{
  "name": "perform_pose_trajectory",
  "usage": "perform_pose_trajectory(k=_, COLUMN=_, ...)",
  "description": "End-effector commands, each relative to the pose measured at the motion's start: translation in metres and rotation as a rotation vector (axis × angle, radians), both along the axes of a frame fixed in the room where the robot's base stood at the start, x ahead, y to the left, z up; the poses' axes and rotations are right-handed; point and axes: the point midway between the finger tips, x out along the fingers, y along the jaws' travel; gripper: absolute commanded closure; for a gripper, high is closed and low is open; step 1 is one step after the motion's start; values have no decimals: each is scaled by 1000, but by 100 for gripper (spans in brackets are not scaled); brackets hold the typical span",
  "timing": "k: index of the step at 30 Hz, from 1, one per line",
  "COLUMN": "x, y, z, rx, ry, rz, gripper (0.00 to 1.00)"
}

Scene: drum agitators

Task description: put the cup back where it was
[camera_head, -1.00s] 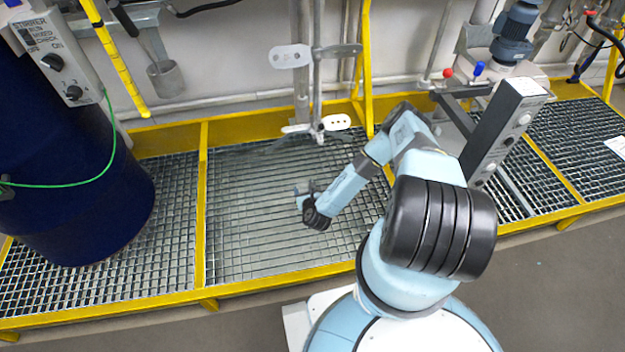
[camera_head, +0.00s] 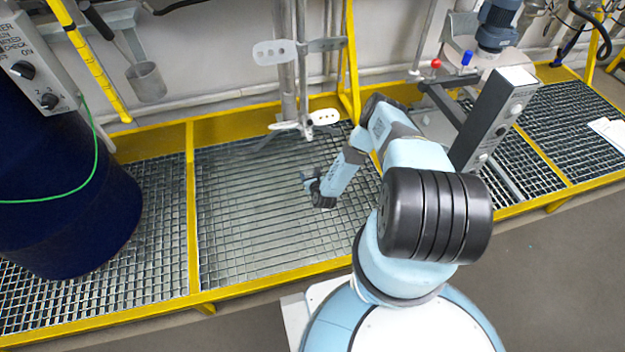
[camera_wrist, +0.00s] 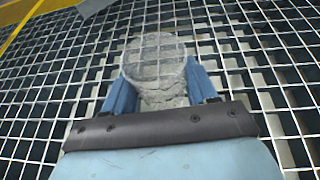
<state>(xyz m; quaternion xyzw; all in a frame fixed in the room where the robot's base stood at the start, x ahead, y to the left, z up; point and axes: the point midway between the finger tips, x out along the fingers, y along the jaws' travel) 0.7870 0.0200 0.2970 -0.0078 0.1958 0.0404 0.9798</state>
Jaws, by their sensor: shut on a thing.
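In the wrist view, a grey, mottled cup (camera_wrist: 158,62) with a round, see-through-looking rim sits between the blue fingers of my gripper (camera_wrist: 161,84). The fingers are shut on its sides, and grating shows beyond it. In the head view, my gripper (camera_head: 309,183) is low over the middle grating panel, right of its centre. The held cup is too small and too hidden there to make out clearly. A grey metal beaker-like container (camera_head: 147,82) hangs by the wall at the upper left, well away from my gripper.
A dark blue drum (camera_head: 62,190) with a control box (camera_head: 32,62) stands at left. A steel agitator shaft with paddles (camera_head: 290,90) rises behind my gripper. A dark control post (camera_head: 490,120) stands right of my arm. Yellow rails (camera_head: 192,220) edge the grating.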

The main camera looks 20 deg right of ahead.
Motion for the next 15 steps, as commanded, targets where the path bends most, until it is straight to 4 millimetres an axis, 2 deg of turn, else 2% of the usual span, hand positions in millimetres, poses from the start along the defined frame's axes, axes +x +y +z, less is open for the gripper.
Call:
perform_pose_trajectory(k=8, x=10, y=-10, z=-17, rx=-2, ry=0, rz=0, gripper=75)
perform_pose_trajectory(k=15, x=12, y=-12, z=-46, rx=-2, ry=0, rz=0, gripper=75)
